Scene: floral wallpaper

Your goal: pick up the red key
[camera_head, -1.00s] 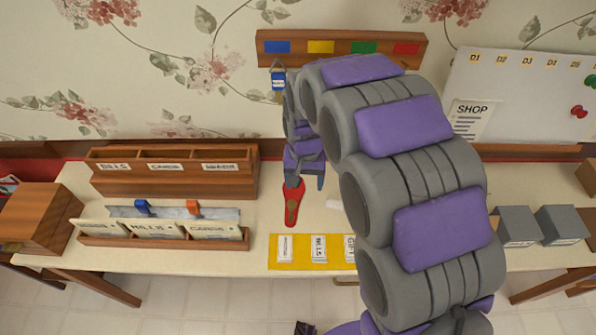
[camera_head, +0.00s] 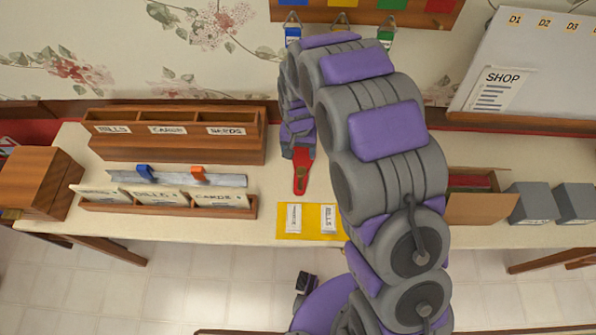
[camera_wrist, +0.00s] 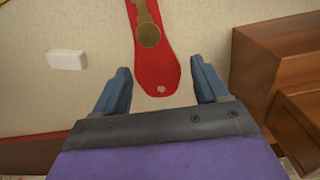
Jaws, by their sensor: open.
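The red key (camera_head: 302,172) is a red, paddle-shaped tag with a brass key shape on it, lying flat on the cream tabletop. It also shows in the wrist view (camera_wrist: 153,62), with its rounded, holed end toward my gripper. My gripper (camera_wrist: 160,72) is open and empty, one blue-grey finger on each side of that end. The fingers do not touch the tag in this view. In the head view my gripper (camera_head: 299,151) is over the tag's far end and hides it.
A wooden sorter (camera_head: 180,151) stands left of the key, with a lower card holder (camera_head: 165,209) in front. A yellow mat (camera_head: 309,232) with cards lies nearer. A white block (camera_wrist: 67,59) lies beside the key. Blue (camera_head: 293,38) and green (camera_head: 386,38) tags hang on the wall rack.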

